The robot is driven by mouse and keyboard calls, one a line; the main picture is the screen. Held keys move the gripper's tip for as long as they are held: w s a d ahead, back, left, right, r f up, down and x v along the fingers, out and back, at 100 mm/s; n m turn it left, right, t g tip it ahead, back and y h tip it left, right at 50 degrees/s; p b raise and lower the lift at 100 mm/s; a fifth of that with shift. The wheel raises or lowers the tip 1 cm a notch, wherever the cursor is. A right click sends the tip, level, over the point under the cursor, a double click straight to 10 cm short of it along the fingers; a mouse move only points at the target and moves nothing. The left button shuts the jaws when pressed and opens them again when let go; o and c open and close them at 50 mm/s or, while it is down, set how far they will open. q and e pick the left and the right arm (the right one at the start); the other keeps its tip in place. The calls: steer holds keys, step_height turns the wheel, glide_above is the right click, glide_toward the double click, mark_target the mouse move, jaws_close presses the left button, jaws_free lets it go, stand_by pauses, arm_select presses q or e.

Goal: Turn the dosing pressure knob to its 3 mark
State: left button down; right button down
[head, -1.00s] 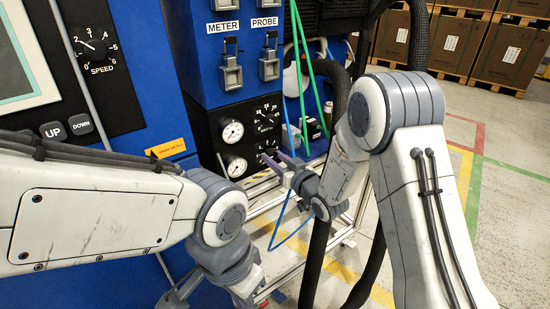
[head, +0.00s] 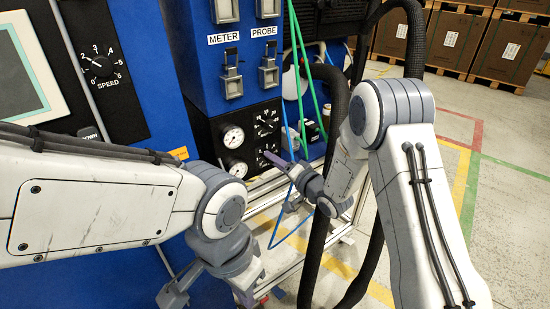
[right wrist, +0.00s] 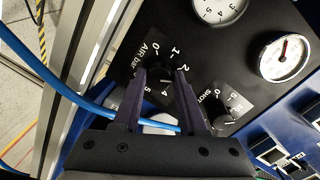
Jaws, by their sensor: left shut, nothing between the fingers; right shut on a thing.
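The knob labelled AIR bar (right wrist: 158,73) sits between the two fingers of my right gripper (right wrist: 162,88) in the right wrist view. This gripper is shut on it, with a finger on either side. The marks 0, 1, 2, 4 and 5 show around it; the 3 is hidden by a finger, and its pointer is hard to read. In the head view my right gripper (head: 270,158) is at the lower knob of the black panel (head: 207,130), covering much of it. My left gripper (head: 248,287) is low in the head view, shut and empty, away from the panel.
A SHOT knob (right wrist: 221,121) is close beside the right fingers. Two gauges (head: 233,137) sit left of the knobs. A blue hose (right wrist: 65,90) crosses near the gripper. A thick black hose (head: 322,220) hangs by my right arm. A SPEED knob (head: 98,66) is on the left.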

steer(key=m+p, duration=0.2)
steer(key=m, duration=0.3)
steer(key=shift+w+d+y, duration=0.1)
steer(key=shift+d+y, duration=0.05)
steer(key=shift+y, duration=0.15)
steer(key=shift+m, duration=0.3)
steer(key=shift+c, duration=2.3)
jaws_free()
steer(key=v, duration=1)
steer(key=shift+d, duration=0.2)
